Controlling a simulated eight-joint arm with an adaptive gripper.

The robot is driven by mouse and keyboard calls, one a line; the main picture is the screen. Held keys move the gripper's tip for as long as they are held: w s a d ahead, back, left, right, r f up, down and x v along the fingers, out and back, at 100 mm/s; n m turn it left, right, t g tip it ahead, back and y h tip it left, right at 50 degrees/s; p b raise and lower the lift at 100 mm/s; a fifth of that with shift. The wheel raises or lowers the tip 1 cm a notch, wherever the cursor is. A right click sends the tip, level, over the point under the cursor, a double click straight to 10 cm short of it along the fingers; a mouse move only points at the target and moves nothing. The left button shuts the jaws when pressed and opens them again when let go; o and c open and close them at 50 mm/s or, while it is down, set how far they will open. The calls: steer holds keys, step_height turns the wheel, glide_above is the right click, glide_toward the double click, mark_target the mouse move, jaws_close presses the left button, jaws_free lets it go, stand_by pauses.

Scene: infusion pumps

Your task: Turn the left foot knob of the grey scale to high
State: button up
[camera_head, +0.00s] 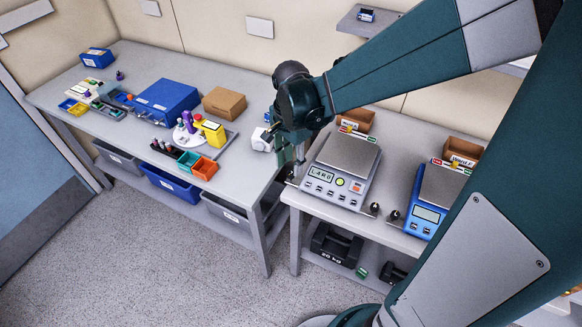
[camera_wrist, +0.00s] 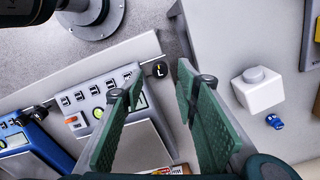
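The grey scale (camera_head: 346,160) stands on the right-hand table, with a display and buttons on its front. In the wrist view it (camera_wrist: 140,145) lies at the lower left. Its left foot knob, a round black knob marked "L" (camera_wrist: 159,70), shows just past the scale's corner. My gripper (camera_wrist: 158,78) is open, with one green-padded finger on each side of the knob in that view. I cannot tell whether either finger touches it. In the head view my gripper (camera_head: 296,172) is at the scale's left front corner and hides that knob. The right foot knob (camera_head: 374,208) is dark.
A blue scale (camera_head: 427,213) stands to the right, with its own dark knob (camera_head: 395,215). A white block (camera_head: 261,140) sits on the left table near my gripper; it also shows in the wrist view (camera_wrist: 258,92).

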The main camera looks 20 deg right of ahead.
mark_target(291, 173)
step_height(291, 173, up, 8)
steer(key=shift+r, duration=0.15)
stand_by(0.4)
stand_by(0.5)
steer(key=s+d+r+n+t, duration=0.1)
steer(key=s+r+n+t, duration=0.2)
steer(key=s+n, duration=0.3)
steer(key=s+r+n+t, duration=0.3)
steer(key=s+n+t, duration=0.1)
steer(key=s+n, duration=0.3)
steer(key=shift+s+d+r, duration=0.25)
steer(key=shift+s+d, duration=0.05)
steer(key=shift+d, duration=0.1)
stand_by(0.5)
